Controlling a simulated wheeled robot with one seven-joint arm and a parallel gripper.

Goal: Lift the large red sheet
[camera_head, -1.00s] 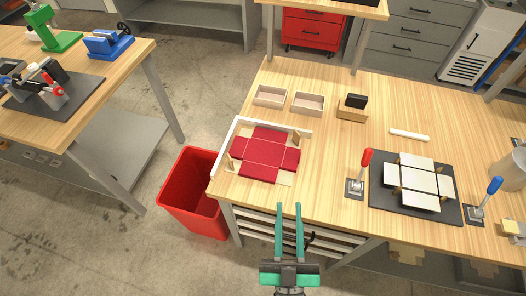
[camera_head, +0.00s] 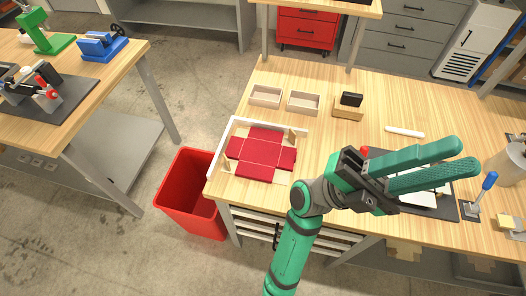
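The large red sheet (camera_head: 262,151) is a cross-shaped piece with flaps, lying flat inside a white-edged corner frame (camera_head: 224,142) at the left of the wooden bench. My gripper (camera_head: 462,161) is up above the right part of the bench, its two green fingers pointing right, with a gap between them. It is open and empty, well to the right of the red sheet and apart from it. My gripper hides most of the white cross-shaped sheet (camera_head: 431,198) on the dark plate behind it.
Two shallow wooden trays (camera_head: 265,96) (camera_head: 304,102) and a wooden block with a black piece (camera_head: 348,106) stand behind the red sheet. A white rod (camera_head: 404,131) lies to the right. A blue-handled clamp (camera_head: 487,187) stands at the right. A red bin (camera_head: 188,195) is on the floor at left.

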